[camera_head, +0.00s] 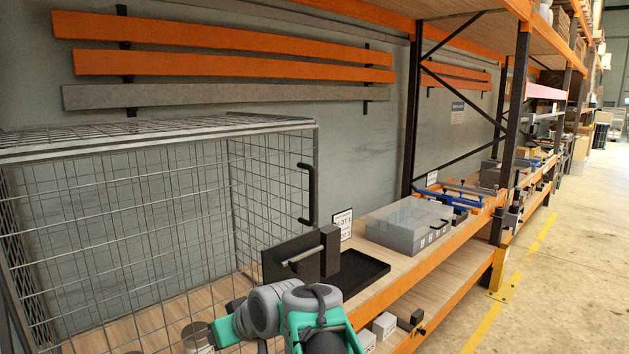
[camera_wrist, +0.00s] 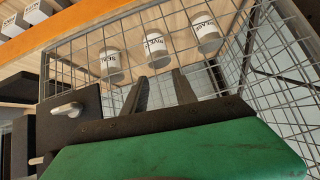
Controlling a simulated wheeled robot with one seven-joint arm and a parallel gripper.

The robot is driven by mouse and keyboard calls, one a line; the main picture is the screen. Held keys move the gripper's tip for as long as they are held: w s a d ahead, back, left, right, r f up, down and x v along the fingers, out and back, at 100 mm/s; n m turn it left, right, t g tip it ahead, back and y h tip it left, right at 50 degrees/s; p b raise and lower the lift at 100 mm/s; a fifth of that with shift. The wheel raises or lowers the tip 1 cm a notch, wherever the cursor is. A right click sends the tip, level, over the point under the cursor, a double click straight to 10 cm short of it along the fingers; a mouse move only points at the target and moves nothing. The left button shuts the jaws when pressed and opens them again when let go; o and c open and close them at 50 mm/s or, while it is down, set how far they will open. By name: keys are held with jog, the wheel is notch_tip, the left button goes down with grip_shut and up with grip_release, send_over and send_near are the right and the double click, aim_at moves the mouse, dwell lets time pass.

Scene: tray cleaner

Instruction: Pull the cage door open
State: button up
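The wire cage (camera_head: 120,137) fills the left of the head view. Its mesh side at the right (camera_head: 262,180) carries a black C-shaped handle (camera_head: 309,195) on its upright edge; I take this side as the door. Nothing is touching the handle, and I cannot tell if the door is ajar. My arm is low in the middle of the head view, below the handle, and its fingers are hidden there. In the wrist view my gripper (camera_wrist: 160,78) has two dark fingers apart with nothing between them. Cage mesh (camera_wrist: 130,45) lies beyond them; I cannot tell how close.
White labelled cans (camera_wrist: 156,49) stand beyond the mesh. A black fixture (camera_head: 290,257) with a metal bar stands right of the cage, by a black tray (camera_head: 360,272). A clear-lidded grey bin (camera_head: 400,235) sits farther right. Small boxes (camera_head: 384,325) lie on the lower shelf. The aisle floor (camera_head: 560,290) is clear.

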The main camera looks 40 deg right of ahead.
jog(key=d+r+t, duration=0.1)
jog(key=d+r, duration=0.3)
jog(key=w+d+r+t+h+p, duration=0.1)
jog(key=d+r+t, duration=0.1)
jog(key=d+r, duration=0.2)
jog(key=d+r+m+t, duration=0.1)
jog(key=d+r, duration=0.4)
jog(key=d, duration=0.1)
jog(key=shift+w+d+h, duration=0.2)
jog(key=shift+h, duration=0.2)
jog(key=t+h+p, duration=0.2)
jog(key=t, duration=0.2)
send_near(314, 189)
jog(key=w, duration=0.5)
jog(key=w+d+p, duration=0.1)
jog(key=w, duration=0.1)
jog(key=w+p, duration=0.1)
jog(key=w, duration=0.2)
jog(key=shift+d, duration=0.4)
jog(key=shift+w+f, duration=0.1)
jog(key=shift+w, duration=0.2)
jog(key=shift+c, duration=0.3)
grip_shut()
